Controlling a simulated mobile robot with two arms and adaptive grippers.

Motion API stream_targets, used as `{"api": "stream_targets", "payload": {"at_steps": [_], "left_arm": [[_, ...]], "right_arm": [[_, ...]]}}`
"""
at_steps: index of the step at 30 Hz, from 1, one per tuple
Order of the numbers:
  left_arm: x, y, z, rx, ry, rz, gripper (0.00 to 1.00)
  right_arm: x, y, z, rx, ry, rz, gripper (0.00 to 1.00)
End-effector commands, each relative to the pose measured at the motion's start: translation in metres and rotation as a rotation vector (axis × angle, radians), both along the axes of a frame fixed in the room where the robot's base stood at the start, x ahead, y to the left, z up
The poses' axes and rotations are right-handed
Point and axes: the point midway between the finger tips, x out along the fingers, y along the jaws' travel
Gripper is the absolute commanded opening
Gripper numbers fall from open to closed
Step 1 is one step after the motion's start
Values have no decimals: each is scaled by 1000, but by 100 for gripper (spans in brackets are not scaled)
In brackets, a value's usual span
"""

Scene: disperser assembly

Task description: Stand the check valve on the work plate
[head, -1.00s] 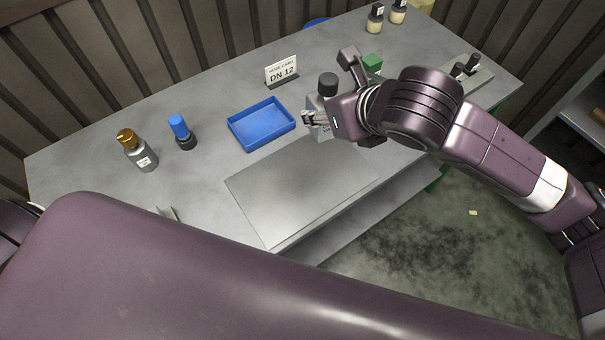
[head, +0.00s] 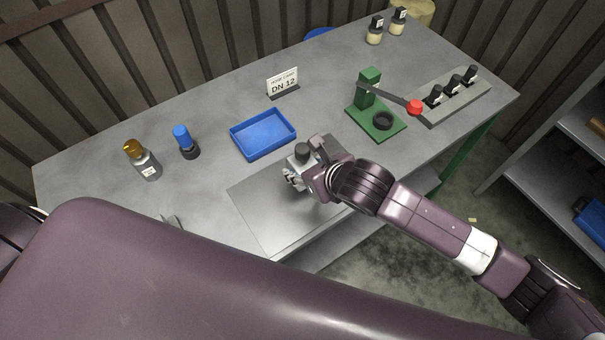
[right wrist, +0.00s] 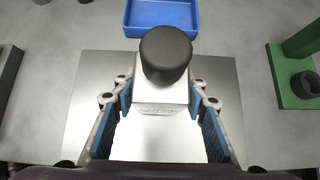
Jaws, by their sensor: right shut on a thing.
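The check valve (head: 302,150), a silver block-shaped body with a round black cap, is held by my right gripper (head: 294,178). In the right wrist view the valve (right wrist: 160,98) sits between the blue-padded fingers, upright with the cap on top. My right gripper (right wrist: 160,88) is shut on its body. Both are over the work plate (head: 262,212), a flat grey metal sheet at the table's front edge. The valve's foot is hidden, so I cannot tell whether it touches the plate.
A blue tray (head: 262,134) lies just behind the plate. A green press (head: 375,112) with a red knob and a rack (head: 455,98) of black-topped parts stand right. The plate's left part is clear.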

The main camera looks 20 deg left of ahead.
Motion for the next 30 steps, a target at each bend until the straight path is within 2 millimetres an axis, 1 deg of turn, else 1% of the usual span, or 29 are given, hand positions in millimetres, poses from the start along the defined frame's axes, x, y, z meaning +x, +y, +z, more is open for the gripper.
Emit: {"api": "stream_targets", "payload": {"at_steps": [2,9,11,24,25,29,30], "left_arm": [[-2,2,1,2,3,-1,0],[-2,4,6,4,3,-2,0],[-2,4,6,4,3,-2,0],[-1,4,4,5,2,-2,0],[-1,4,4,4,1,-2,0],[-1,4,5,4,1,-2,0],[0,4,5,4,0,-2,0]], "right_arm": [[1,1,-2,4,-2,-1,0],[0,1,-35,4,0,-1,0],[0,1,-40,3,-1,-1,0],[1,1,-47,3,-4,0,0],[0,0,-49,0,-1,-1,42],[0,0,-49,0,0,-1,56],[0,0,-49,0,0,-1,57]]}}
